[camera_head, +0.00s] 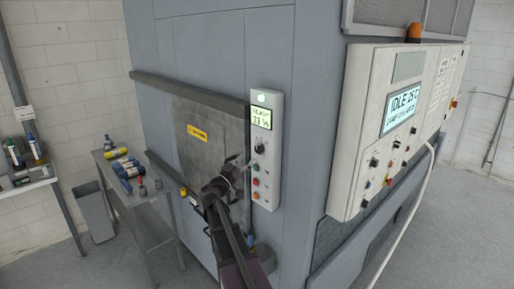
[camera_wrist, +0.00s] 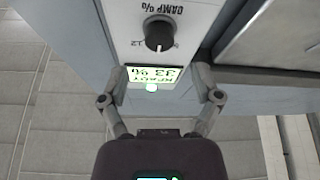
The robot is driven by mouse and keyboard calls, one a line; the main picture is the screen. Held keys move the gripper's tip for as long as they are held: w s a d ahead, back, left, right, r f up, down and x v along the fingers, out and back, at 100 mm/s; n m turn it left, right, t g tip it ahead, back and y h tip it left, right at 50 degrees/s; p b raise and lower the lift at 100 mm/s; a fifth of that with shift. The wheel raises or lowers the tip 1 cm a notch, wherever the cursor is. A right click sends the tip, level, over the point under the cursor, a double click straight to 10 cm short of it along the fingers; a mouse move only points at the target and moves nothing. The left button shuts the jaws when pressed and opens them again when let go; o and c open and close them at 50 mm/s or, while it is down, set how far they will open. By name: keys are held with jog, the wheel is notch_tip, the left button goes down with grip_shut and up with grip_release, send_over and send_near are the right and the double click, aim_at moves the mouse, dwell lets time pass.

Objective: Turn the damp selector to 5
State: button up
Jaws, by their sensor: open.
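The damp selector is a round black knob (camera_head: 261,147) on the narrow light control panel (camera_head: 266,187), below a lit green display (camera_head: 261,117). In the wrist view the panel appears upside down, with the knob (camera_wrist: 159,34) under the label "DAMP %" and a "12" at its lower left. The knob's exact setting is too small to tell. In the head view my gripper (camera_head: 236,171) is left of the panel.
A grey door (camera_head: 208,140) with a yellow label is left of the panel. A larger control box (camera_head: 394,120) with a screen reading "IDLE 25 C" juts out at right. A metal side table (camera_head: 150,212) with bottles stands at left. Floor shows clear at right.

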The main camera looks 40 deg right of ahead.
aim_at(257, 150)
jog(key=shift+p+x, duration=0.9)
jog(key=shift+x, duration=2.05)
grip_shut()
